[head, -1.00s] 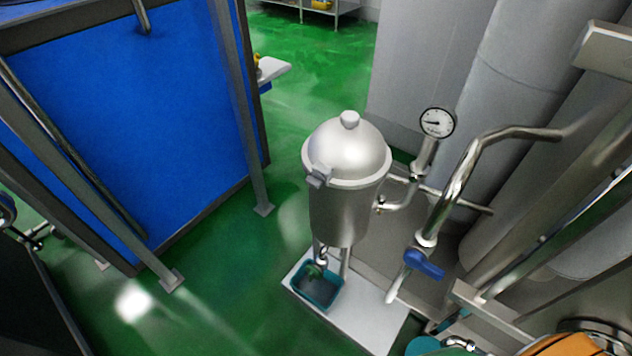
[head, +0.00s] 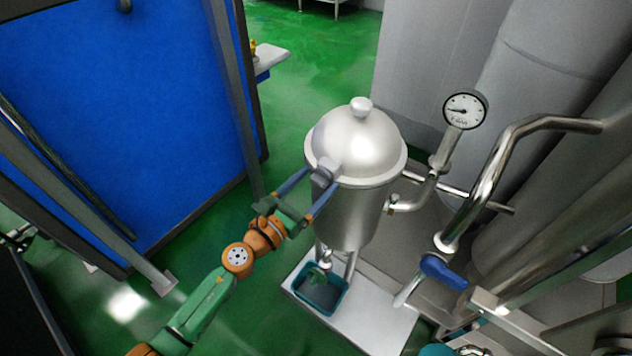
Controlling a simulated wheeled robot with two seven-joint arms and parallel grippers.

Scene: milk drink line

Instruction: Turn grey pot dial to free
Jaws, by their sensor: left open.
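The grey metal pot (head: 350,215) with a domed lid stands on a pale base plate, right of the picture's middle. Its small grey dial (head: 325,172) sits at the lid rim on the pot's front left side. My left gripper (head: 321,178) reaches up from the lower left. It is open, with its two blue fingers on either side of the dial. I cannot tell whether the fingers touch it. The fingers partly cover the pot's side below the rim. My right gripper is not in view.
A teal bin (head: 320,288) sits below the pot. A pressure gauge (head: 465,109) and a pipe with a blue valve handle (head: 443,271) stand at the right. A blue panel (head: 120,110) stands at the left. Green floor lies open between.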

